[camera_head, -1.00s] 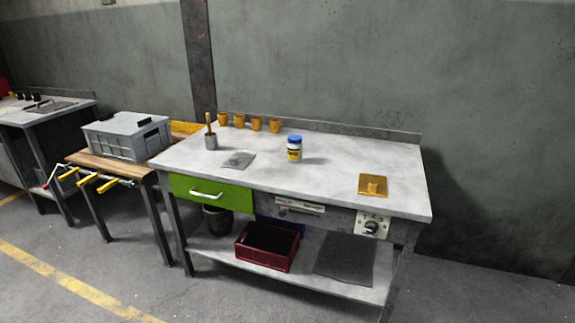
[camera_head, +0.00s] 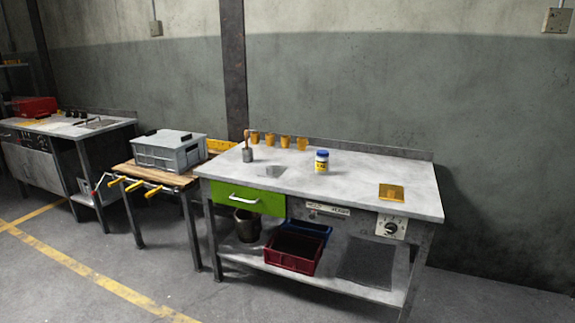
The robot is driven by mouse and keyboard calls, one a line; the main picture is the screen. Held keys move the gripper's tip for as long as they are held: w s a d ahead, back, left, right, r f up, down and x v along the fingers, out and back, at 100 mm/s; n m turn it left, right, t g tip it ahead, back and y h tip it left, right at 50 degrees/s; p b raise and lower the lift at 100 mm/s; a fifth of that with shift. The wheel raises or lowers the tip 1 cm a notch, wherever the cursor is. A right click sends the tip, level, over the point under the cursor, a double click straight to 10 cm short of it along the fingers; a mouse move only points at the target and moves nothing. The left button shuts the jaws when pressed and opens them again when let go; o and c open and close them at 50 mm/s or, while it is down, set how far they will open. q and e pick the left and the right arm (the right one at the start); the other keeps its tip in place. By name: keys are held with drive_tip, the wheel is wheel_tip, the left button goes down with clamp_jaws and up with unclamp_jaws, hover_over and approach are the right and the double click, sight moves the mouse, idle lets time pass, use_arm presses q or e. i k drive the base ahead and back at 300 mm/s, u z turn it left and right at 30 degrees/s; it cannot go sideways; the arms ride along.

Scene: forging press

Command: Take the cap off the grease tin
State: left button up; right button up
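The grease tin (camera_head: 321,166) is a small white and yellow container standing upright on the grey workbench (camera_head: 360,179), a little right of the bench's middle. Its blue cap (camera_head: 322,154) sits on top of it. Neither of my grippers shows in the head view, and nothing touches the tin.
Several orange cups (camera_head: 286,142) line the bench's back edge. A pot with a wooden handle (camera_head: 247,155), a grey plate (camera_head: 270,171) and a yellow plate (camera_head: 391,192) also stand there. A grey crate (camera_head: 169,152) is on a side table. Floor in front is clear.

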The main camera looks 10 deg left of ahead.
sight(322, 164)
drive_tip(key=u, duration=0.85)
drive_tip(key=i, duration=0.75)
drive_tip(key=u, duration=0.4)
drive_tip(key=i, duration=0.85)
drive_tip(key=z, duration=0.45)
